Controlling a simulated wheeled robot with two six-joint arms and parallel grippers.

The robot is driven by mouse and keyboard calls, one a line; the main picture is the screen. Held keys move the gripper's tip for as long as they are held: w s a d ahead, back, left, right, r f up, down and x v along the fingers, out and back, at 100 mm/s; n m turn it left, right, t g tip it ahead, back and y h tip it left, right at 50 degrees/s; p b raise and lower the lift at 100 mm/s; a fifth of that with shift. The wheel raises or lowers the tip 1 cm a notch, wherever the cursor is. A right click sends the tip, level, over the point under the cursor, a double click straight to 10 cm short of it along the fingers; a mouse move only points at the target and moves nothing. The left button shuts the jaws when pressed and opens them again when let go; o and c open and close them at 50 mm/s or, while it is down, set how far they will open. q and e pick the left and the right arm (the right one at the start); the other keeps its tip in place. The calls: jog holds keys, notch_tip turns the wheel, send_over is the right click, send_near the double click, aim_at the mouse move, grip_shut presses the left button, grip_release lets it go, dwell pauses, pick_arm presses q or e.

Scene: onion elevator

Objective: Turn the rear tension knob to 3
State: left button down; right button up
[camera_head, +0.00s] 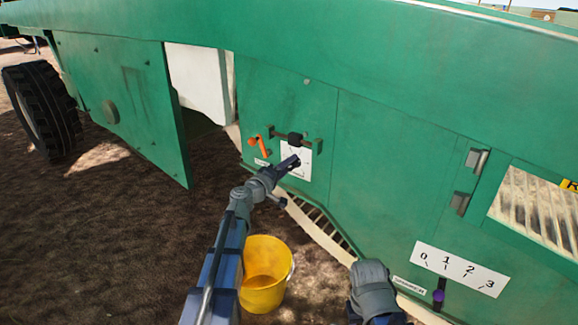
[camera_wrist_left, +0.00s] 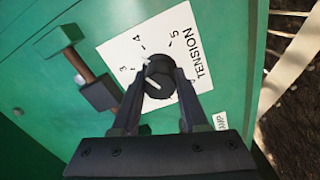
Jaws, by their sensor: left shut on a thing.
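The tension knob (camera_wrist_left: 158,72) is black and round, on a white dial plate (camera_wrist_left: 112,45) marked TENSION. The numbers 3, 4 and 5 show around it; the lower ones are hidden. White marks show at the knob, but I cannot tell its exact setting. My left gripper (camera_wrist_left: 160,88) is shut on the knob, one finger on each side. In the head view, my left gripper (camera_head: 294,161) covers the knob against the dial plate (camera_head: 303,152) on the green panel. My right arm shows at the bottom centre, but its gripper does not.
An orange handle (camera_head: 263,146) and a dark latch bar (camera_head: 294,138) sit close by the dial. A yellow bucket (camera_head: 262,285) stands below my left arm. A 0-to-3 scale (camera_head: 458,267) with a purple-tipped lever (camera_head: 438,296) is at lower right. An open green door (camera_head: 125,100) stands left.

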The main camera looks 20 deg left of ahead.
pick_arm(q)
jog(key=n, duration=0.7)
jog(key=shift+f, duration=0.1)
dwell(0.5)
jog(key=shift+c, duration=2.1)
grip_release()
jog(key=shift+s, duration=0.1)
jog(key=v, duration=0.7)
jog(key=shift+s+a, duration=0.15)
jog(key=shift+s, duration=0.1)
